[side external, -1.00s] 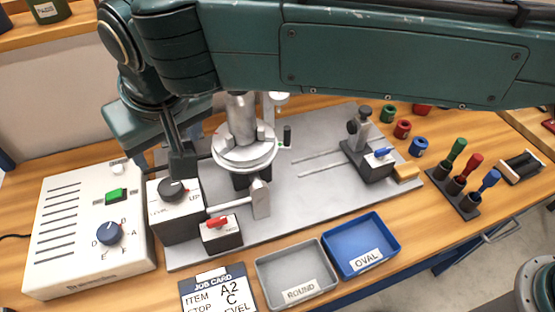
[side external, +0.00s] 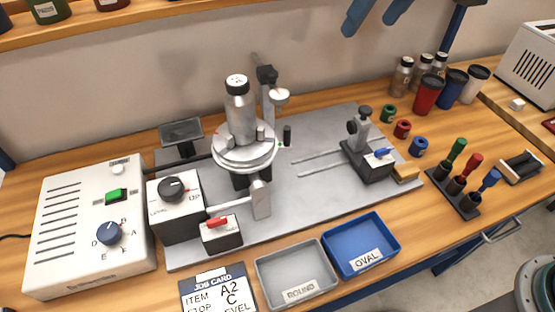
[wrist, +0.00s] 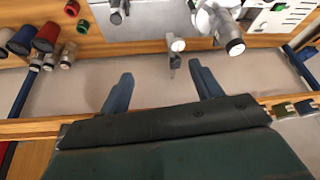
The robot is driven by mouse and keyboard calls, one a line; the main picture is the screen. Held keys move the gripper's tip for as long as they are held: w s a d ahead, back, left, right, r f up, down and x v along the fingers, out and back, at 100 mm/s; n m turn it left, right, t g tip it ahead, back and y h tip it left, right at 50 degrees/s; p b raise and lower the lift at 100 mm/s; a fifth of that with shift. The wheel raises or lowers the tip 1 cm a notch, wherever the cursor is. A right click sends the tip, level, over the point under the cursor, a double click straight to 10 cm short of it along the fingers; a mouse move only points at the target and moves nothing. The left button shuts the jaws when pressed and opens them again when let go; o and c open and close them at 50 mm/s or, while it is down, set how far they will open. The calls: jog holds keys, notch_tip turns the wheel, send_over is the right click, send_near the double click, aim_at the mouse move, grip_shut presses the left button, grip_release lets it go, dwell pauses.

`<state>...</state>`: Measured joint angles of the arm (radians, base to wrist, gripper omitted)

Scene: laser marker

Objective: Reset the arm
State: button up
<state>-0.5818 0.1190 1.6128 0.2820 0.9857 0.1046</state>
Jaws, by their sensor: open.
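My gripper (wrist: 163,88) shows in the wrist view with two blue fingers spread wide apart and nothing between them. In the side view only its blue fingertips (side external: 377,14) hang in at the top edge, above the back of the bench and clear of everything. The laser marker station stands on a grey base plate (side external: 310,205). A silver bottle with a black cap (side external: 239,108) stands upright on the round chuck (side external: 244,155). The control box (side external: 85,235) has a green button and a blue dial.
A grey ROUND tray (side external: 297,275), a blue OVAL tray (side external: 361,246) and a job card (side external: 218,290) lie along the front. Colored tumblers and silver bottles (side external: 428,88) stand at the back right. Colored-handled tools stand in a rack (side external: 456,195). A shelf (side external: 70,26) runs along the back wall.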

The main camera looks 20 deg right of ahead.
jog(key=s+d+m, duration=0.1)
jog(key=s+d, duration=1)
jog(key=d, duration=0.4)
jog(key=s+d+f, duration=0.3)
jog(key=s, duration=0.3)
jog(key=s+d+f+m+h, duration=0.1)
jog(key=s+d+f, duration=0.2)
jog(key=s, duration=0.3)
jog(key=shift+s+d+f+t, duration=0.2)
jog(key=shift+f+t, duration=0.2)
jog(key=shift+f, duration=0.3)
